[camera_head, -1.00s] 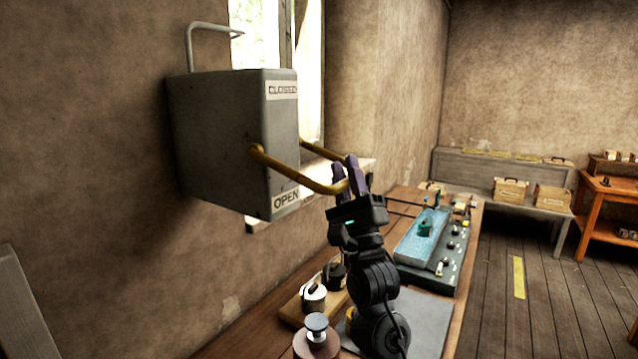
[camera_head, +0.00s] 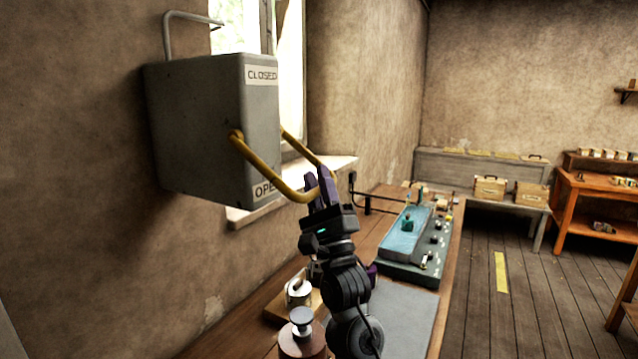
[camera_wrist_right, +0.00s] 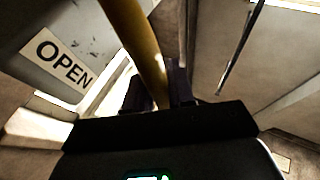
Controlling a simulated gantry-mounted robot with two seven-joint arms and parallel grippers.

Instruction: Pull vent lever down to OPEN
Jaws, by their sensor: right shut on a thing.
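The vent lever (camera_head: 262,172) is a yellow U-shaped bar on a grey wall box (camera_head: 205,130). It slants down and outward from the box's sides, its outer end near the height of the OPEN label (camera_head: 265,189). The CLOSED label (camera_head: 262,75) is at the top of the same face. My right gripper (camera_head: 322,187) is shut on the lever's outer bar. In the right wrist view, the yellow lever (camera_wrist_right: 138,45) runs down between the dark fingers (camera_wrist_right: 160,92), beside the OPEN label (camera_wrist_right: 63,64). My left gripper is not in view.
Below is a wooden bench with a blue-topped device (camera_head: 407,235), a grey mat (camera_head: 400,312) and a round knob on a wooden base (camera_head: 302,322). A window sill (camera_head: 300,188) lies behind the lever. Floor at the right is open.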

